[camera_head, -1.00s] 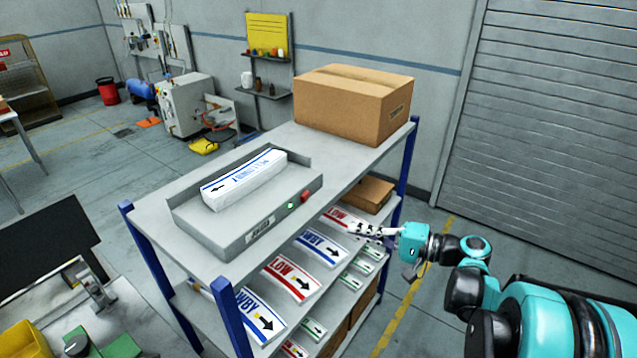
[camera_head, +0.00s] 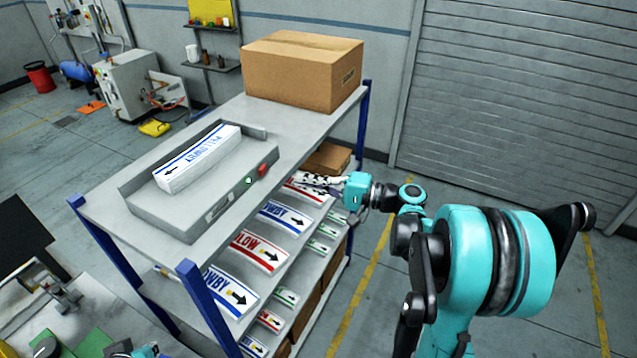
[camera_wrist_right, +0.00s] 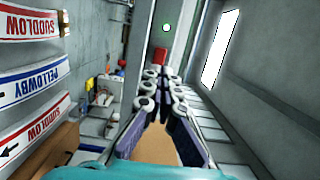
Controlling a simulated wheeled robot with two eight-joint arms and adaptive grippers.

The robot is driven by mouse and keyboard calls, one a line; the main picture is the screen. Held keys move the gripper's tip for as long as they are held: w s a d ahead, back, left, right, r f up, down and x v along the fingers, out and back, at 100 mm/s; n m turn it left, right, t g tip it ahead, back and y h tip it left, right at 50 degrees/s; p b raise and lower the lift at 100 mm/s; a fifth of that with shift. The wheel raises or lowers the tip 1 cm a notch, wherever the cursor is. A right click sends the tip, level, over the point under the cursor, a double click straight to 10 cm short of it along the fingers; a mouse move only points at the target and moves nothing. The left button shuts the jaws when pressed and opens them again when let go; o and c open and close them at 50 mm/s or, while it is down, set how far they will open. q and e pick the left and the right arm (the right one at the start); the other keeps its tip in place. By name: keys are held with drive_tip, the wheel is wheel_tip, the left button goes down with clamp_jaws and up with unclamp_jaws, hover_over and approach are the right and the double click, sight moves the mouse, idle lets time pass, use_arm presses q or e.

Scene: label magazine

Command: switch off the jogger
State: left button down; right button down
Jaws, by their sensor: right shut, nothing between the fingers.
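The jogger is a grey tray-like machine (camera_head: 175,217) on the shelf's top board, holding a white label stack (camera_head: 198,158). On its front face are a red button (camera_head: 264,169) and a lit green lamp (camera_head: 248,181). My right gripper (camera_head: 312,181) is shut and empty, at the shelf's right side, lower right of the button. In the right wrist view, the shut fingers (camera_wrist_right: 158,80) point toward the red button (camera_wrist_right: 160,57), with the green lamp (camera_wrist_right: 166,27) beyond. Contact cannot be told. A teal and dark part of my left gripper (camera_head: 138,351) shows at the bottom edge.
A cardboard box (camera_head: 300,75) stands at the far end of the top board. Below are label stacks (camera_head: 258,250) and a smaller box (camera_head: 328,158) close to my right gripper. A blue post (camera_head: 363,122) stands nearby. Open floor lies to the right.

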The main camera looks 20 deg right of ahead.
sight(264, 173)
drive_tip(key=x, duration=0.8)
